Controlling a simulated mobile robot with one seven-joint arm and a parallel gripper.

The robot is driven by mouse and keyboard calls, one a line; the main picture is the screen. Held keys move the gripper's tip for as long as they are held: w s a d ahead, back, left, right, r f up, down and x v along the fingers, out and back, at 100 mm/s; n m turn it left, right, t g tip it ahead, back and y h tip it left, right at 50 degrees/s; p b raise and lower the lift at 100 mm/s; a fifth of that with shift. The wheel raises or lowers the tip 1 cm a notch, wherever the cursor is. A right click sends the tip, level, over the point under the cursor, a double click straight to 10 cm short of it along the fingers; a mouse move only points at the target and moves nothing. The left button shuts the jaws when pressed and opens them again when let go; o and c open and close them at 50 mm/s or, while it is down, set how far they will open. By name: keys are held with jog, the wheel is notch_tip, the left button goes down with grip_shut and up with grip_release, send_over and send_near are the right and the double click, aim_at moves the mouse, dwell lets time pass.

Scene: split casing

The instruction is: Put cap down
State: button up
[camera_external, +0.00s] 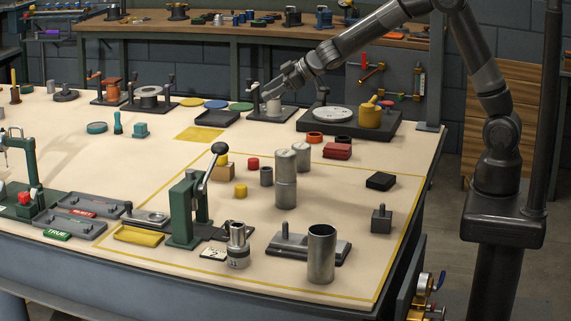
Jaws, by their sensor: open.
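My gripper (270,94) is at the back of the table, at the end of my arm reaching in from the right. It is open, low over a dark fixture (262,117) with upright posts. A small light grey cylindrical piece (273,107), which may be the cap, stands on this fixture just under the fingers. At this size I cannot tell whether the fingers touch it. No other piece is clearly recognisable as the cap.
Right of the fixture is a dark base with a pale disc (333,115) and a yellow pot (370,116). A dark tray (217,118) lies to the left. Tall metal cylinders (286,180) and a green lever press (183,212) stand nearer the front.

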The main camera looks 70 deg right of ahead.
jog(key=s+d+r+m+h, duration=0.1)
jog(key=s+d+r+h, duration=0.1)
jog(key=s+d+r, duration=0.3)
jog(key=s+r+m+g+h, duration=0.1)
jog(key=s+r+m, duration=0.1)
jog(key=s, duration=0.6)
jog(key=s+d+r+m+h, duration=0.1)
jog(key=s+d+r+h, duration=0.1)
jog(key=s+d+r, duration=0.3)
jog(key=s+a+f+g+y, duration=0.1)
jog(key=s+f, duration=0.1)
jog(key=s, duration=0.7)
jog(key=s+a+f+g+y, duration=0.1)
jog(key=s+a+g, duration=0.1)
jog(key=s, duration=0.7)
jog(key=s+a+f+g, duration=0.1)
jog(key=s+a+f, duration=0.1)
jog(key=s, duration=0.7)
jog(key=shift+s+a+f+m+y, duration=0.15)
jog(key=shift+s+f+m+y, duration=0.15)
jog(key=shift+y, duration=0.1)
